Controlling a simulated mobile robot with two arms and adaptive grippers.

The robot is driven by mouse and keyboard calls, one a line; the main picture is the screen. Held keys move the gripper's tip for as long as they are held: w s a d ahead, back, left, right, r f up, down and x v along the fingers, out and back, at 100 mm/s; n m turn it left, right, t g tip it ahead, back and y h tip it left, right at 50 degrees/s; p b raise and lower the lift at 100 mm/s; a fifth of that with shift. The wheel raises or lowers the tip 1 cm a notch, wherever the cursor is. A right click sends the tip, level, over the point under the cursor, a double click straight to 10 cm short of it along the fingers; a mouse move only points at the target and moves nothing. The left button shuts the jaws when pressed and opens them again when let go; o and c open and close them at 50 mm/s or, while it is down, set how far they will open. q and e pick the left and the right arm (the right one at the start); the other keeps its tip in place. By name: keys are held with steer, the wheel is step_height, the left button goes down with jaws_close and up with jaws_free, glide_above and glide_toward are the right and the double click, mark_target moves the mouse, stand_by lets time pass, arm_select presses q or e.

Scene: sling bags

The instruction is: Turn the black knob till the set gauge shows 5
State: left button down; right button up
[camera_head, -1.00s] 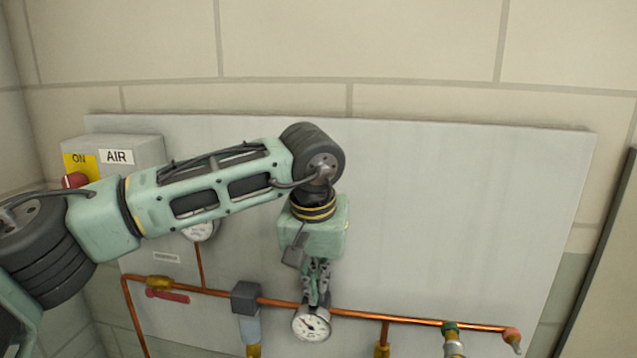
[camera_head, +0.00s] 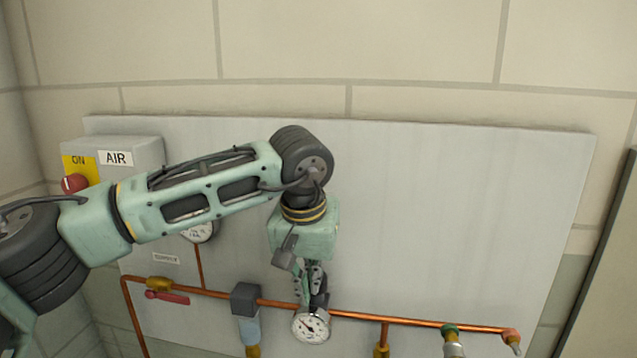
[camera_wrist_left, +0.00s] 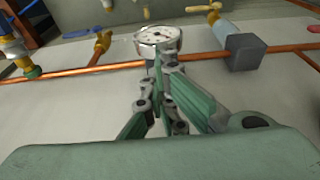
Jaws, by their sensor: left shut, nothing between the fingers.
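The set gauge (camera_head: 311,325) is a round white dial with a metal rim, low in the middle of the head view. Its needle shows, but I cannot read the value. It also shows in the left wrist view (camera_wrist_left: 158,38), just beyond the fingertips. The black knob (camera_head: 321,301) shows only as a dark piece above the gauge, partly hidden by my fingers. My left gripper (camera_head: 305,299) points down beside the knob, at its left. Its fingers are shut with nothing between them; I cannot tell whether they touch the knob. My right gripper is not in view.
A copper pipe (camera_head: 400,318) runs across the grey panel (camera_head: 450,220). A dark grey block (camera_head: 245,298), a red-handled valve (camera_head: 168,296) and another gauge (camera_head: 198,232) sit to the left. A grey AIR box (camera_head: 140,150) is at upper left. The panel's right side is clear.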

arm_select(q)
steer(key=shift+w+a, duration=0.25)
steer(key=shift+a, duration=0.35)
steer(key=shift+a, duration=0.1)
steer(key=shift+s+a, duration=0.2)
steer(key=shift+a, duration=0.05)
stand_by(0.3)
step_height(320, 180, up, 6)
steer(key=p, duration=0.4)
steer(key=shift+p, duration=0.3)
